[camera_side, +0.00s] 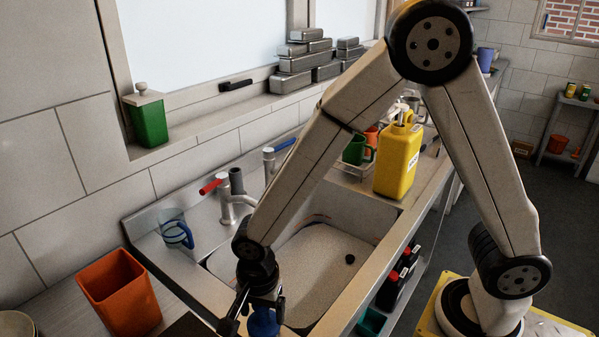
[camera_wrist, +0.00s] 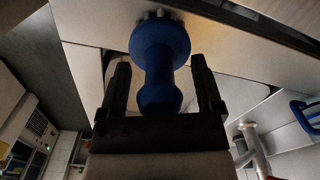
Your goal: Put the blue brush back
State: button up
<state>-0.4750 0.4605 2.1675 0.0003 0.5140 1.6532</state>
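The blue brush (camera_wrist: 160,45) is at the centre of the wrist view, with a round blue head, pale bristles at its top edge and a rounded blue end toward my gripper. Part of the blue brush (camera_side: 264,322) also shows at the bottom of the side view, cut off by the picture edge. My gripper (camera_wrist: 160,62) is open, with one finger on each side of the brush. A narrow gap shows between each finger and the blue end. In the side view my gripper (camera_side: 252,318) points down at the sink's front left corner. What lies under the brush is hidden.
An orange container (camera_side: 120,295) stands on the counter left of my gripper. A yellow canister (camera_side: 398,160) stands at the sink's far end. The sink basin looks empty.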

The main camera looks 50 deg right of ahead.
jog(key=shift+r, duration=0.2)
jog(key=shift+r, duration=6)
jog(key=shift+d, duration=0.1)
jog(key=shift+d+f+n, duration=0.25)
jog(key=shift+d+n, duration=0.25)
jog(key=shift+d, duration=0.05)
jog(key=s+d+f+n+t, duration=0.1)
jog(key=s+d+f+n, duration=0.1)
jog(key=d+n, duration=0.4)
jog(key=s+d+f+n+t, duration=0.1)
jog(key=s+d+f+n, duration=0.1)
jog(key=d+n, duration=0.4)
jog(key=shift+d+f+n+t, duration=0.3)
jog(key=shift+d+f, duration=0.45)
jog(key=shift+d, duration=0.85)
jog(key=shift+w, duration=0.1)
